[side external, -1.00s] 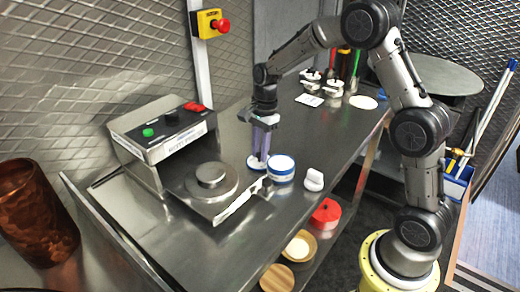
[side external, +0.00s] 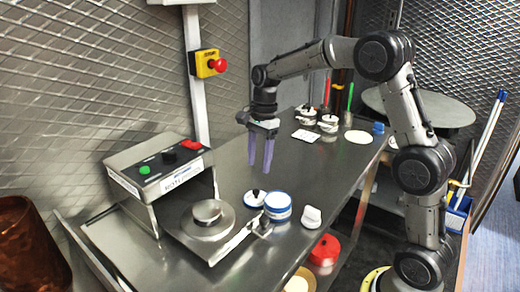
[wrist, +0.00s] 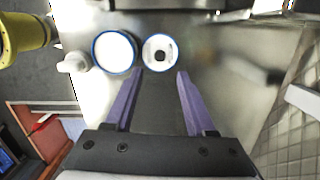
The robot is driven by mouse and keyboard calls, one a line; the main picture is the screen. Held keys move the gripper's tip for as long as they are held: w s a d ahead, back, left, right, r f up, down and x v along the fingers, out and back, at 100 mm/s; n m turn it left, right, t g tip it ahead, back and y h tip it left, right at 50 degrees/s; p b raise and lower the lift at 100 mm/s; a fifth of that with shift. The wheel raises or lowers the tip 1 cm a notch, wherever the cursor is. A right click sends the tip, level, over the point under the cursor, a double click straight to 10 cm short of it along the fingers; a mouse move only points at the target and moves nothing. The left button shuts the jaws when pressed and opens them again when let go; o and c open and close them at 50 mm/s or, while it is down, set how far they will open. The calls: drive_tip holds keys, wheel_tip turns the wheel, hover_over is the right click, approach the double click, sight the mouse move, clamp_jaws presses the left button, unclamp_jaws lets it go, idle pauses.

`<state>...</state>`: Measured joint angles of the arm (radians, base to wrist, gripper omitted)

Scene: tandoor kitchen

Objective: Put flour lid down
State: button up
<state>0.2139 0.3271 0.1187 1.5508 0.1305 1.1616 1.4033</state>
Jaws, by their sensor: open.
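The flour lid (side external: 255,198), a white disc with a blue rim and a black knob, lies flat on the steel table, knob up. In the wrist view the lid (wrist: 152,45) is just beyond the fingertips. The flour tub (side external: 278,207), round and white with blue bands, stands right beside it; its top (wrist: 114,52) looks white and uncovered in the wrist view. My gripper (side external: 259,168) is open and empty, pointing down above the lid, clear of it. In the wrist view my gripper (wrist: 160,74) shows its two purple fingers spread apart.
A white scoop-like piece (side external: 311,217) stands right of the tub. The press machine (side external: 160,165) with its round steel plate is to the left. White containers (side external: 307,117) and a pale disc (side external: 358,137) lie at the back. The table between is clear.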

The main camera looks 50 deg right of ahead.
drive_tip(key=s+a+r+n+t+h, duration=0.1)
drive_tip(key=s+a+r+n, duration=0.1)
drive_tip(key=s+r+n, duration=0.4)
drive_tip(key=s+a+r+n+t, duration=0.2)
drive_tip(key=s+a+r+n, duration=0.15)
drive_tip(key=s, duration=0.55)
drive_tip(key=s+a+f+n+t, duration=0.1)
drive_tip(key=s+f+n, duration=0.3)
drive_tip(key=s+n, duration=0.5)
drive_tip(key=s+t, duration=0.1)
drive_tip(key=s, duration=0.2)
drive_tip(key=shift+n, duration=0.35)
